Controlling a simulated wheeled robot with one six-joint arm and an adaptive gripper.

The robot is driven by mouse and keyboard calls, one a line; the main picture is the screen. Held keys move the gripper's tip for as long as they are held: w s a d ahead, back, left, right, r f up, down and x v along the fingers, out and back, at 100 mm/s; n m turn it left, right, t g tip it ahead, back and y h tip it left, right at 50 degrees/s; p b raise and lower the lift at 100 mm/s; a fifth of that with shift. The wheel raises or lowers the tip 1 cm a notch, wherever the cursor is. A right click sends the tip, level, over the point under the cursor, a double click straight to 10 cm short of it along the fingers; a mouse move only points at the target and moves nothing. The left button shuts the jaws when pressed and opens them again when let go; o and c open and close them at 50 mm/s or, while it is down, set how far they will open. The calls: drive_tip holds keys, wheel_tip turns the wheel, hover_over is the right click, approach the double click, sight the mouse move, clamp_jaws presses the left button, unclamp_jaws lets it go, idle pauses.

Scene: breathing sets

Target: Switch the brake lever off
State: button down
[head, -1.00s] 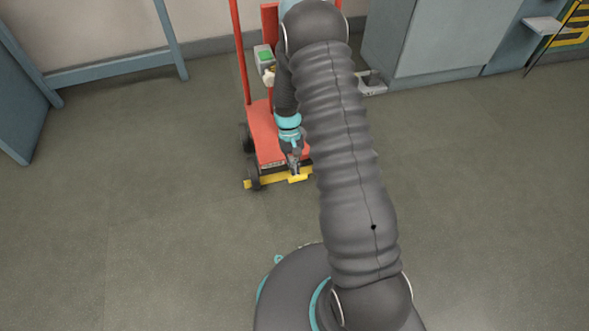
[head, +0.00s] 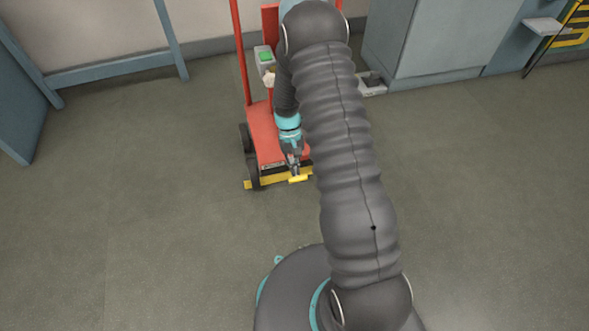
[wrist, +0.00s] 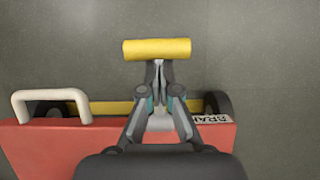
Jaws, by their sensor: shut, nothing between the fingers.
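The brake lever's yellow crossbar (wrist: 157,49) lies just ahead of my gripper (wrist: 157,70) in the wrist view. My gripper is shut and empty, its fingertips at the near edge of the crossbar. I cannot tell whether they touch it. In the head view, the lever's yellow end (head: 298,178) is low at the front of the red cart (head: 263,130), with my gripper (head: 295,172) right above it. A partly hidden label (wrist: 212,118) on the cart's edge shows the start of "BRAKE".
A yellow bar (wrist: 110,107) runs between dark wheels under the cart's edge. A white handle (wrist: 52,103) stands at the left in the wrist view. A grey cabinet (head: 440,40) is behind to the right.

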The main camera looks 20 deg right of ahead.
wheel_tip(320, 180, up, 10)
idle(0.7)
idle(0.4)
wheel_tip(320, 180, up, 15)
drive_tip(key=t+p, duration=0.2)
drive_tip(key=t, duration=0.1)
hover_over(297, 178)
drive_tip(key=s, duration=0.7)
drive_tip(key=s+r+t+p, duration=0.1)
drive_tip(key=s+r+t, duration=0.2)
drive_tip(key=s+r, duration=0.3)
drive_tip(key=s+r+t+p, duration=0.1)
drive_tip(key=s+r+t, duration=0.3)
drive_tip(key=r, duration=0.9)
drive_tip(key=shift+s+a+r+p, duration=0.3)
drive_tip(key=shift+s, duration=0.9)
